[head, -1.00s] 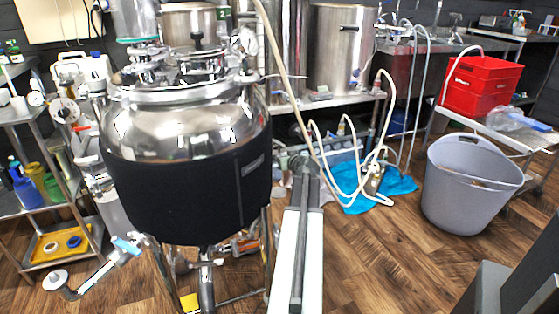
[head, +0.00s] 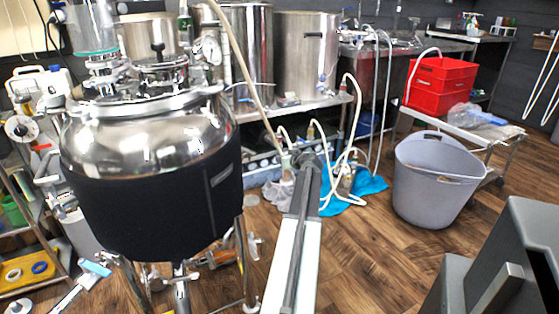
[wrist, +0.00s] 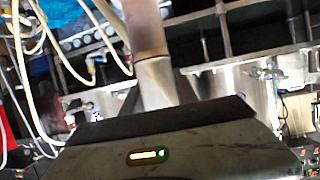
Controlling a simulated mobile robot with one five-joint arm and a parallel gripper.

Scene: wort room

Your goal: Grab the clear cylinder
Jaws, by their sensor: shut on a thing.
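My gripper (wrist: 155,100) is shut on the clear cylinder (wrist: 152,55), a pale, see-through tube that rises from the dark gripper body toward the top edge in the wrist view. Its upper part looks brownish, and its lower end is hidden behind the gripper body. In the head view my arm reaches away from me over the floor, and its end (head: 308,160) is small and dark against the lower shelf area. I cannot make out the fingers there.
A steel vessel with a black jacket (head: 150,205) stands close on the left. A grey tub (head: 432,185) stands on the wooden floor at right. A blue cloth (head: 365,188) and pale hoses lie beyond my arm. Red crates (head: 440,85) sit on a trolley behind the tub.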

